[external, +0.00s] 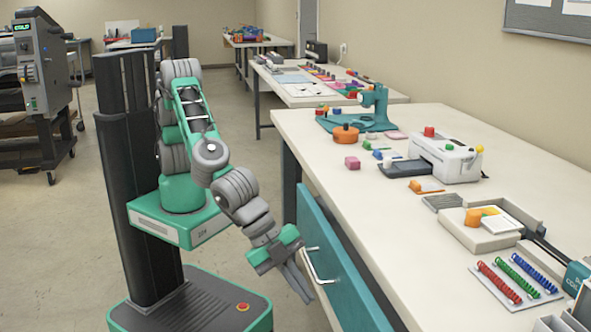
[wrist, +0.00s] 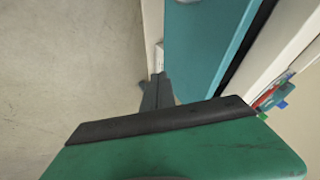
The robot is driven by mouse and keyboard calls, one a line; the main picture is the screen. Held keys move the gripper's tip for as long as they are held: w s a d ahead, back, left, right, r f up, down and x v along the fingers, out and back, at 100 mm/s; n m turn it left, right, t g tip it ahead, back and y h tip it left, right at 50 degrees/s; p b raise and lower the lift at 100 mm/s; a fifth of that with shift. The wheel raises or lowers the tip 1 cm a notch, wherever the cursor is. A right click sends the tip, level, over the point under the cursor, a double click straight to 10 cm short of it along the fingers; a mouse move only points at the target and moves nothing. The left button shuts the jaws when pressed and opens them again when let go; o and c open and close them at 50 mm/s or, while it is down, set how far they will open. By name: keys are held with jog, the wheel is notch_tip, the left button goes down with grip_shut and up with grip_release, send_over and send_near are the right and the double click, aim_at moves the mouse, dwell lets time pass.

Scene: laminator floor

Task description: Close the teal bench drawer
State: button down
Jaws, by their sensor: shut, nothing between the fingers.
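The teal bench drawer (external: 343,268) is in the side of the long white-topped bench, with a pale bar handle (external: 316,266) on its front. In the wrist view the teal front (wrist: 205,48) fills the upper middle. A dark gap shows between it and the pale bench edge, so it appears to stand somewhat out. My gripper (external: 299,286) is shut and empty, pointing down beside the handle at the drawer's front. Its dark fingers (wrist: 158,92) also show in the wrist view near the teal front. I cannot tell whether they touch the drawer or handle.
The bench top (external: 400,225) holds a teal press (external: 374,108), a white laminator-like machine (external: 445,158), a tray (external: 480,236) and coloured binding coils (external: 515,278). Another table (external: 310,95) stands behind.

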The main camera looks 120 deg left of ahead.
aim_at(360, 309)
jog(key=w+a+f, duration=0.1)
jog(key=w, duration=0.1)
jog(key=w+a+f, duration=0.1)
jog(key=w+f, duration=0.1)
jog(key=w+a+f, duration=0.1)
jog(key=w+f, duration=0.1)
jog(key=shift+w+a+f, duration=0.1)
jog(key=shift+w+a, duration=0.05)
jog(key=shift+w, duration=0.2)
jog(key=w+a+b, duration=0.1)
jog(key=w+a, duration=0.2)
jog(key=shift+w+a, duration=0.35)
